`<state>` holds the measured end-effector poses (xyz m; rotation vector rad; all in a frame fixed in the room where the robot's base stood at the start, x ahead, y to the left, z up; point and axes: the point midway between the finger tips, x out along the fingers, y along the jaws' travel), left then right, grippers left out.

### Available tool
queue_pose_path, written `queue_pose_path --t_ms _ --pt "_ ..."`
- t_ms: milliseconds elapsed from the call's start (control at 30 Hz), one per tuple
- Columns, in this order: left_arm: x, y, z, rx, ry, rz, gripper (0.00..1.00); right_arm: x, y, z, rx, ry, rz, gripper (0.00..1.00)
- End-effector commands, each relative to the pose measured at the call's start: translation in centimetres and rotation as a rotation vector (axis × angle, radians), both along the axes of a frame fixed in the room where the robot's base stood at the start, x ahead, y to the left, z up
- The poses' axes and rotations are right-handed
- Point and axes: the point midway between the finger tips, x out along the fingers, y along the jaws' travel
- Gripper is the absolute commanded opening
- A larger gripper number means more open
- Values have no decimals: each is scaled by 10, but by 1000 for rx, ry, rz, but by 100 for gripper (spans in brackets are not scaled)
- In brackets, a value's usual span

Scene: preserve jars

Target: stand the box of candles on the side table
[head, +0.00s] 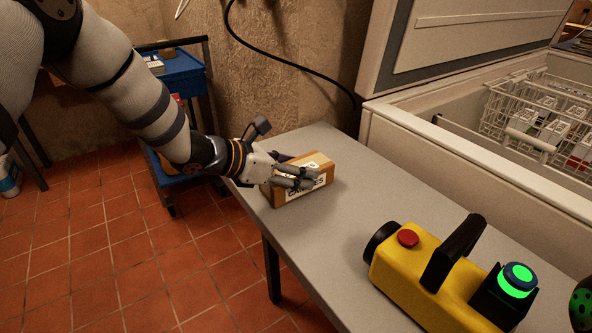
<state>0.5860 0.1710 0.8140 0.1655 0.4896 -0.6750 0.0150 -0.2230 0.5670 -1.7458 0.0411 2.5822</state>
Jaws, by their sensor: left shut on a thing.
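The box of candles (313,162) is a small brown box with a white label carrying dark lettering. It is at the far end of the grey side table (330,228), and its base appears to be on or very near the tabletop. My left gripper (300,178) reaches in from the left and is shut on the box, with its fingers across the label side. The fingers hide part of the lettering.
A yellow device (415,283) with a black handle, red button and green-lit knob stands at the near end of the table. An open chest freezer (440,160) with wire baskets borders the table's right side. A blue cart (180,78) stands behind my left arm. The table's middle is clear.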

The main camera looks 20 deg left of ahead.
Motion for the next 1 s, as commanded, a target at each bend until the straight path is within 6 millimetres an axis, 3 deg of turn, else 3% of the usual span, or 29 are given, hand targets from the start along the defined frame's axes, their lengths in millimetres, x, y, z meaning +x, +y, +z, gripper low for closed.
queue_pose_path --t_ms 367,400,467,833,1000 --pt "1 0 -5 -2 -5 0 12 -1 0 -2 1 5 1 0" --pt "0 0 -5 0 -4 0 65 -1 0 -1 1 4 1 0" --pt "0 0 -5 0 -4 0 76 -1 0 -1 0 3 1 0" --pt "-1 2 3 1 -8 0 76 1 0 1 0 -3 1 0" --pt "-28 26 28 -4 -11 6 76 10 0 11 0 -32 0 0"
